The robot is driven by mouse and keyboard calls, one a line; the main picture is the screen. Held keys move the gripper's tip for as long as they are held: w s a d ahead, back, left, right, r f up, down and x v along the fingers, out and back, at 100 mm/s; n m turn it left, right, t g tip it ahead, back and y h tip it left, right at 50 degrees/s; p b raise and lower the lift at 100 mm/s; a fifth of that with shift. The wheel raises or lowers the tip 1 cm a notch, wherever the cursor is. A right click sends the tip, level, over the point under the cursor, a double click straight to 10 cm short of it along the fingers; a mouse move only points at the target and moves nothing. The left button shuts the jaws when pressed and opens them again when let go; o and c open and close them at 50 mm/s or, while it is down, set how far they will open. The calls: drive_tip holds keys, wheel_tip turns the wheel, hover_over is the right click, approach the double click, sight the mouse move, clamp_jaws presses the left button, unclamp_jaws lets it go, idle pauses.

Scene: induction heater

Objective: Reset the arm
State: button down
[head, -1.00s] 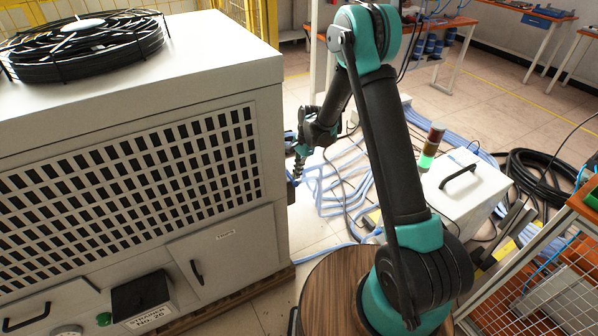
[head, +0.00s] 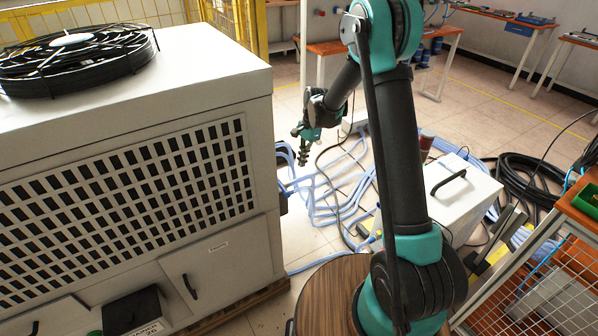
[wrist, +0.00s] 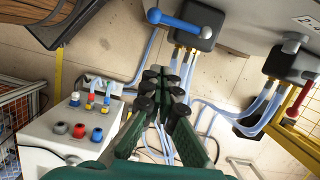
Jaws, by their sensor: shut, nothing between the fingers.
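My gripper (head: 303,155) hangs from my teal and black arm, to the right of the large white cabinet (head: 130,170) in the head view. It points down and a gap of floor and hoses shows between it and the cabinet. In the wrist view my gripper (wrist: 164,82) shows green fingers with black joints, shut and empty. Blue hoses pass behind the fingers there.
A valve with a blue handle (wrist: 180,23) and one with a red handle (wrist: 299,100) show in the wrist view. A white box with coloured connectors (wrist: 80,132) is at left. Blue hoses (head: 335,190) cover the floor. A mesh-sided cart (head: 540,270) stands at right.

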drive_tip(key=s+d+r+n+t, duration=0.3)
drive_tip(key=s+d+r+n, duration=0.2)
drive_tip(key=s+d+r, duration=0.7)
drive_tip(key=s+d+f+n+t+h, duration=0.1)
drive_tip(key=s+d+f+n, duration=0.1)
drive_tip(key=s+d, duration=0.3)
drive_tip(key=s+d+f+n+t+h, duration=0.1)
drive_tip(key=s+d+n, duration=0.2)
drive_tip(key=s, duration=0.9)
drive_tip(key=d, duration=0.3)
drive_tip(key=shift+d+f+t, duration=0.3)
drive_tip(key=shift+f+t, duration=0.1)
drive_tip(key=shift+w, duration=0.1)
